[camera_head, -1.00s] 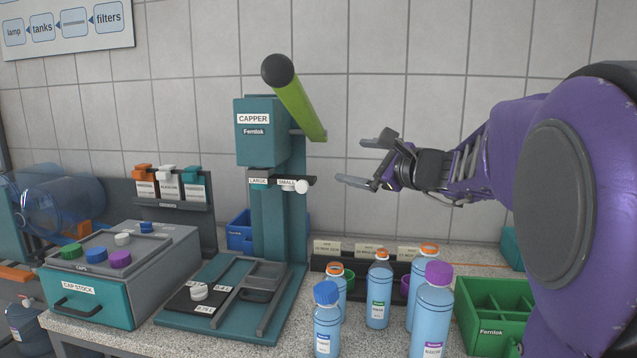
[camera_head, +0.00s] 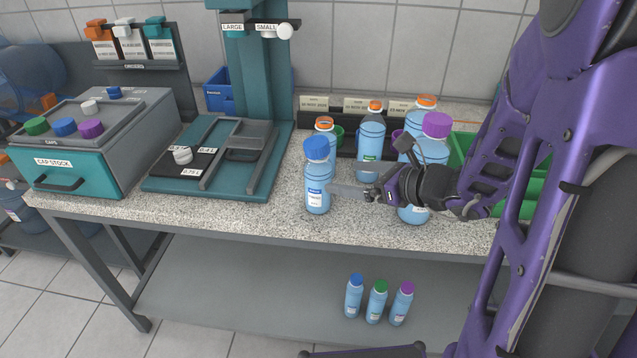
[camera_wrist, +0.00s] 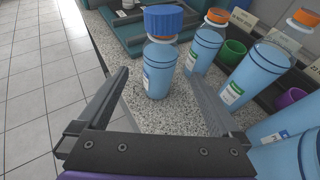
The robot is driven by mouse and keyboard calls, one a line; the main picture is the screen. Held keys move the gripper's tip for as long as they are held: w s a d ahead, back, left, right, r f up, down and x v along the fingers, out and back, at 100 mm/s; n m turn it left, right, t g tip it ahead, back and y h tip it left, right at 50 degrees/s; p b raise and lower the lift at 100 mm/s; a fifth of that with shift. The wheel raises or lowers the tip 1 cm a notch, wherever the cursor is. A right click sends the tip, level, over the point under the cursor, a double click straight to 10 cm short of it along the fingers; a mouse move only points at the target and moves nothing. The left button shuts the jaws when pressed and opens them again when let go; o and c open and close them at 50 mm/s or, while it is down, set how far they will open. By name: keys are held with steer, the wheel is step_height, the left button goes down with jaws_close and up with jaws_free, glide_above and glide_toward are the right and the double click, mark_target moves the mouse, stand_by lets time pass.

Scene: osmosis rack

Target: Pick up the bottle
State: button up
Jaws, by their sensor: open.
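A blue-capped bottle (camera_head: 317,178) stands upright on the speckled counter near its front edge. In the wrist view the blue-capped bottle (camera_wrist: 160,55) stands ahead of my gripper (camera_wrist: 160,95), roughly between the lines of the two open fingers. My gripper (camera_head: 335,190) is open and empty, level with the bottle's body and coming from its right. A purple-capped bottle (camera_head: 434,150) stands behind my wrist, partly hidden. Orange-ringed bottles (camera_head: 370,145) (camera_head: 324,140) stand farther back.
The teal capper (camera_head: 262,75) and its base stand left of the bottles. A cap stock box (camera_head: 100,150) is at the far left. A green crate (camera_head: 462,150) is behind my arm. Three small bottles (camera_head: 377,301) stand on the lower shelf (camera_head: 240,290).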

mark_target(329, 175)
steer(key=x, duration=0.7)
steer(key=shift+f+b, duration=0.1)
steer(key=shift+b, duration=0.3)
steer(key=shift+r+b+x, duration=0.15)
steer(key=shift+x, duration=1.2)
steer(key=shift+r+b+x, duration=0.15)
steer(key=shift+x, duration=1.2)
steer(key=shift+w+a, duration=0.1)
steer(key=shift+c, duration=0.2)
jaws_close()
step_height(329, 175, up, 9)
steer(key=p, duration=0.2)
steer(key=shift+r+p, duration=0.1)
steer(key=shift+p, duration=0.2)
steer(key=shift+d+r, duration=0.25)
steer(key=shift+r, duration=0.1)
steer(key=s+d+f+m+t+h+p, duration=0.2)
steer(key=d+m+h, duration=0.3)
steer(key=d, duration=0.6)
steer(key=shift+s+d+m+t+h+p, duration=0.3)
steer(key=shift+s+t+p, duration=0.15)
steer(key=shift+t+p, duration=0.25)
